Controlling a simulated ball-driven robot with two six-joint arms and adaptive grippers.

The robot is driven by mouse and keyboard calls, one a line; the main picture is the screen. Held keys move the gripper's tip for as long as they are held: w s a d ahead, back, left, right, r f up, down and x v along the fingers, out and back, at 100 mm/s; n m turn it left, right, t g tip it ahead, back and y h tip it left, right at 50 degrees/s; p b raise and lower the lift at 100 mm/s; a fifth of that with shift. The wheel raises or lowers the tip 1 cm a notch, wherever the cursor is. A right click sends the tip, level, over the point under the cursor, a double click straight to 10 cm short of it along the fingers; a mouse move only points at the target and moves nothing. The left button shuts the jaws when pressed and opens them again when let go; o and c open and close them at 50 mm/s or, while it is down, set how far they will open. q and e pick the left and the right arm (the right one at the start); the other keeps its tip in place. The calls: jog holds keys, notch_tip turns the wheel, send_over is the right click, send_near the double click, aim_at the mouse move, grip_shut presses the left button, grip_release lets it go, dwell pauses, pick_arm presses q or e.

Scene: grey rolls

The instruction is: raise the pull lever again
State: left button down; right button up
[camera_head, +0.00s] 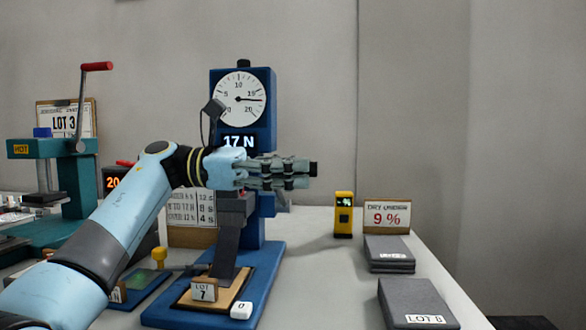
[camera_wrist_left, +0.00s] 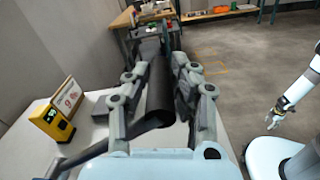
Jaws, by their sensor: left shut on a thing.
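The blue pull tester (camera_head: 228,83) stands in the middle of the head view, with a round dial and a display reading 17 N. My left gripper (camera_head: 305,168) lies across its front, reaching to its right side. It is shut on a dark bar, which I take as the pull lever's grip (camera_head: 314,169). In the left wrist view the dark grip (camera_wrist_left: 160,95) lies between the fingers of my left gripper (camera_wrist_left: 165,75). A grey strip (camera_head: 228,255) rises from the tester's base. My right gripper (camera_wrist_left: 275,115) is small in the wrist view.
A teal hot press (camera_head: 75,185) with a red-handled lever stands at left. Right of the tester are a yellow meter (camera_head: 343,215), a 9 % sign (camera_head: 387,215) and grey stacks (camera_head: 410,300). A white 0 button (camera_head: 241,310) is on the tester's base. Bare table lies between.

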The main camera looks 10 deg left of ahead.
pick_arm(q)
jog(key=shift+r, duration=0.1)
jog(key=shift+w+r+n, duration=0.4)
jog(key=shift+r, duration=0.15)
jog(key=w+r+n+b, duration=0.4)
jog(key=w+r+n, duration=0.1)
jog(key=w, duration=0.3)
jog(key=shift+w+r, duration=0.25)
jog(key=shift+r, duration=0.65)
pick_arm(e)
jog(key=f, duration=0.1)
jog(key=w+f, duration=0.1)
jog(key=shift+d+f, duration=0.35)
jog(key=shift+d, duration=0.05)
jog(key=shift+w, duration=0.1)
pick_arm(q)
jog(key=c, duration=1.2)
grip_release()
jog(key=shift+o, duration=0.4)
pick_arm(e)
jog(key=shift+w, duration=0.5)
